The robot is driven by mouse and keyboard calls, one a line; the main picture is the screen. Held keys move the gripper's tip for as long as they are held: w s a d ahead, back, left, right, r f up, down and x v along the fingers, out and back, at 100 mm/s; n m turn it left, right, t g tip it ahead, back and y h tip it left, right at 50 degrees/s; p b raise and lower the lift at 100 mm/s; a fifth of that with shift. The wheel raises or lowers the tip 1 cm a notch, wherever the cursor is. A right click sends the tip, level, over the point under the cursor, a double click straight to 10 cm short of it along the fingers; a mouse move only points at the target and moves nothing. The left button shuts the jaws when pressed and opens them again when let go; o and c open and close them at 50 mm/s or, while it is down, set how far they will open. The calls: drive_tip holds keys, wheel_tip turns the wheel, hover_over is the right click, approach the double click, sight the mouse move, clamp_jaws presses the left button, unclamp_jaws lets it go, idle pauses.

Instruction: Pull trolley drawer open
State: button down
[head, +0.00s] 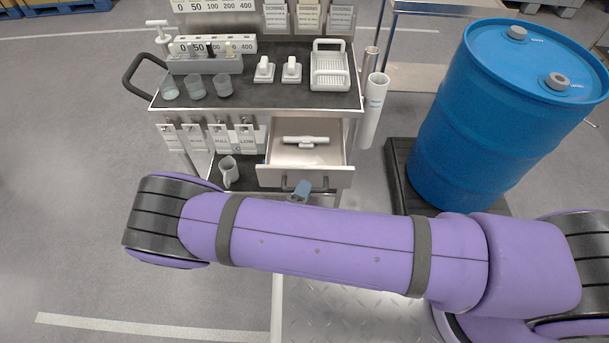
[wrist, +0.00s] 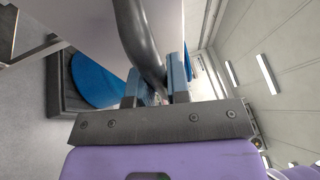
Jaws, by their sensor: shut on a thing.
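The trolley (head: 340,110) stands ahead of me, and its drawer (head: 325,176) is pulled out toward me, with a white object (head: 305,140) lying inside. The dark drawer handle (head: 321,184) is on the drawer's front. My gripper (head: 301,190) is at this handle, mostly hidden below by my purple arm. In the wrist view my gripper (wrist: 158,85) has its blue fingers on either side of the dark curved handle (wrist: 138,35), shut on it.
A blue barrel (head: 460,120) stands on a black pallet (head: 397,165) to the right of the trolley. Cups (head: 196,87), white dispensers and a white rack (head: 330,70) are on the trolley top. A mug (head: 228,172) sits on the lower shelf. The floor at left is clear.

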drive_tip(key=shift+s, duration=0.65)
drive_tip(key=c, duration=1.1)
unclamp_jaws()
drive_tip(key=shift+s+a, duration=0.1)
drive_tip(key=v, duration=1)
drive_tip(key=shift+s, duration=0.3)
drive_tip(key=shift+a, duration=0.15)
